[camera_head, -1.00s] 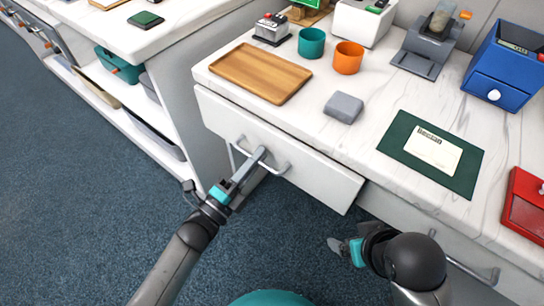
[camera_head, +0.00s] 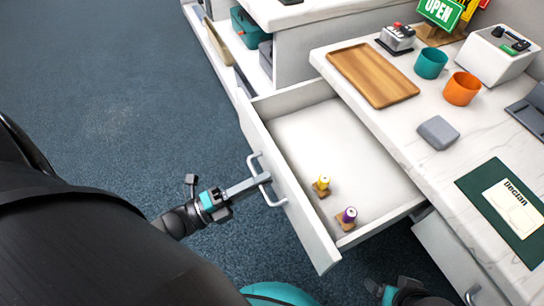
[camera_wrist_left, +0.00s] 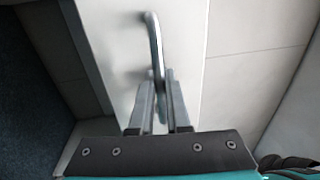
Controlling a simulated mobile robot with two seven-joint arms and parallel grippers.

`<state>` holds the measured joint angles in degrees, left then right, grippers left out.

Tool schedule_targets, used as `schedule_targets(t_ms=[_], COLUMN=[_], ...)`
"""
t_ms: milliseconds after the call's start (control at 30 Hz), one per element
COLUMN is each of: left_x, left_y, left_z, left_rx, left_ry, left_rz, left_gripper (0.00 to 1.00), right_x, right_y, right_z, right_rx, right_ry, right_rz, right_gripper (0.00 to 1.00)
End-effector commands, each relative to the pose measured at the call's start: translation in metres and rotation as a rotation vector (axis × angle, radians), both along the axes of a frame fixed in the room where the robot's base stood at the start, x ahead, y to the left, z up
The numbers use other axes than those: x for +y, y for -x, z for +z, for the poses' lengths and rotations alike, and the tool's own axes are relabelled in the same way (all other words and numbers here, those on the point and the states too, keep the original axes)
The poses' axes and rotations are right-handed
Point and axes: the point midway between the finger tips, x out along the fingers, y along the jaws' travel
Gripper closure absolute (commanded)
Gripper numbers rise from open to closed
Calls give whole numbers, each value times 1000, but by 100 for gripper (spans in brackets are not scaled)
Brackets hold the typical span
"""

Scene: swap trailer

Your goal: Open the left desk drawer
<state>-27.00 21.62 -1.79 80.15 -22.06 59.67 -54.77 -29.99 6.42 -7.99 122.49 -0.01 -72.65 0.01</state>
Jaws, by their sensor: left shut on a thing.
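The left desk drawer (camera_head: 290,197) is pulled well out from the white desk (camera_head: 405,165), and its inside shows. Its metal bar handle (camera_head: 267,180) is on the front panel. My left gripper (camera_head: 258,183) is shut on the handle. In the left wrist view the two fingers (camera_wrist_left: 161,98) close around the handle bar (camera_wrist_left: 155,50). Inside the drawer are a small yellow-topped item (camera_head: 322,184) and a purple-topped item (camera_head: 347,217) near the front right. My right gripper (camera_head: 385,290) is low at the bottom edge, partly cut off; its jaws are unclear.
On the desk are a wooden tray (camera_head: 372,75), a teal cup (camera_head: 431,63), an orange cup (camera_head: 462,89), a grey block (camera_head: 438,132) and a green mat (camera_head: 485,190). Another closed drawer (camera_head: 450,255) is at lower right. Open floor (camera_head: 120,100) lies left.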

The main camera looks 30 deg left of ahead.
Motion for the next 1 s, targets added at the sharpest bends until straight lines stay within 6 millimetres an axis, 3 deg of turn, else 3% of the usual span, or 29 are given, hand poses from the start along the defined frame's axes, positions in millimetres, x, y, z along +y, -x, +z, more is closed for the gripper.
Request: schedule_targets(t_ms=[433,467,533,1000], left_x=[3,3,3,3], left_y=[2,2,2,3], left_z=[0,0,0,0], left_rx=[0,0,-1,0], left_ry=[-2,-2,-1,-1], left_rz=[1,1,1,1], left_gripper=[100,82,74,73], right_x=[0,0,0,0], right_y=[0,0,0,0], right_z=[-1,-1,-1,0], right_rx=[1,1,1,0], right_ry=[0,0,0,0], right_rz=[0,0,0,0], right_gripper=[14,14,14,14])
